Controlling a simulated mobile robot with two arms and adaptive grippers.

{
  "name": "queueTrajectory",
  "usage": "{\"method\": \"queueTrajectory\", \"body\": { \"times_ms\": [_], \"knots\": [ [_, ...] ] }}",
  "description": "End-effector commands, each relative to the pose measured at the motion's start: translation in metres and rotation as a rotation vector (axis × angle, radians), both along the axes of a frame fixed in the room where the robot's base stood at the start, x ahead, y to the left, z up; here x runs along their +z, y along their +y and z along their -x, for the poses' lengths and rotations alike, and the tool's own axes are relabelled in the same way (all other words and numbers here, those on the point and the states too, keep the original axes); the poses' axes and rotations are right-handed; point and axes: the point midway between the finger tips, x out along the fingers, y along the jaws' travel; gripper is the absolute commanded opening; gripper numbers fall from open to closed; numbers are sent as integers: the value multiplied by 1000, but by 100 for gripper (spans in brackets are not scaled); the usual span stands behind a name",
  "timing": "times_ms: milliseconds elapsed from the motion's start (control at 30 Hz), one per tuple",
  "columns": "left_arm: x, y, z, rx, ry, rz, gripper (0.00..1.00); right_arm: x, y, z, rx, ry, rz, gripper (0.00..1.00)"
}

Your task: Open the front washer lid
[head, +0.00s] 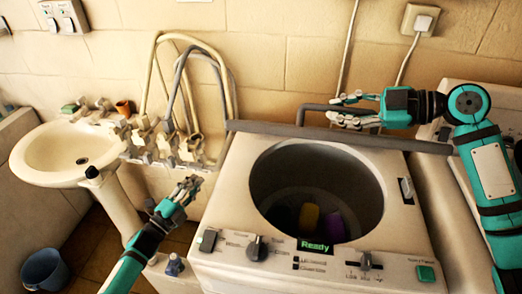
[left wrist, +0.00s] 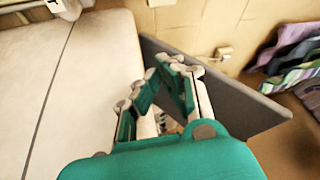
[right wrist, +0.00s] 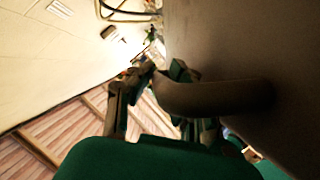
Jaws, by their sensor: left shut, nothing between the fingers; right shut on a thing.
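The front washer (head: 225,225) has a round dark tub opening (head: 275,170), uncovered. Its lid (head: 410,144) stands raised at the back, seen nearly edge-on as a grey bar. A dark handle (head: 305,110) sticks out behind the lid. My right gripper (head: 345,108) is shut on this handle; in the right wrist view the curved handle (right wrist: 225,95) runs between the fingers (right wrist: 160,78). My left gripper (head: 190,188) is shut and empty, left of the washer's front corner. In the left wrist view its fingertips (left wrist: 165,68) come together in front of a dark panel (left wrist: 235,95).
A purple and a yellow item lie in the tub (head: 308,217). A washbasin (head: 65,155) stands at the left, with hoses and taps (head: 185,150) beside it. A blue bucket (head: 45,270) is on the floor. Another appliance (head: 455,220) stands close at the right.

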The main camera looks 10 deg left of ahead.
Motion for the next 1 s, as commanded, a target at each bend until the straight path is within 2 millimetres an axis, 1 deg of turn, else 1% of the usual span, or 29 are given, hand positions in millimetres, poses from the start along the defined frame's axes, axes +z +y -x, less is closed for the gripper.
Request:
{"method": "queueTrajectory", "body": {
  "times_ms": [33, 67, 100, 200, 300, 400, 467, 533, 667, 800, 1000],
  "knots": [
    [41, -17, 3, -58, -138, -81, 0, -2, 0, -1, -2, 2, 2, 0],
    [59, -32, 11, -91, -216, -127, 0, -2, 0, -1, -2, 2, 2, 0],
    [77, -53, 24, -129, -315, -183, 0, -2, 0, -1, -2, 2, 2, 0],
    [116, -92, 56, -184, -544, -293, 0, -2, 0, -1, -3, 2, 3, 0],
    [142, -117, 83, -208, -720, -361, 0, -2, 0, -1, -3, 2, 3, 0],
    [157, -131, 100, -214, -827, -400, 0, -2, -1, -1, -2, 2, 2, 0],
    [162, -136, 105, -215, -863, -411, 0, -1, -1, -1, -2, 2, 2, 0],
    [168, -141, 105, -215, -880, -417, 0, -1, -1, -1, -2, 2, 2, 0],
    [179, -155, 98, -214, -885, -416, 0, -1, -1, -1, -3, 1, 1, 0],
    [194, -173, 87, -214, -882, -415, 0, -1, -1, -1, -3, 1, 2, 0],
    [212, -196, 73, -214, -879, -415, 0, -1, -1, -1, -3, 1, 2, 0]
  ]
}}
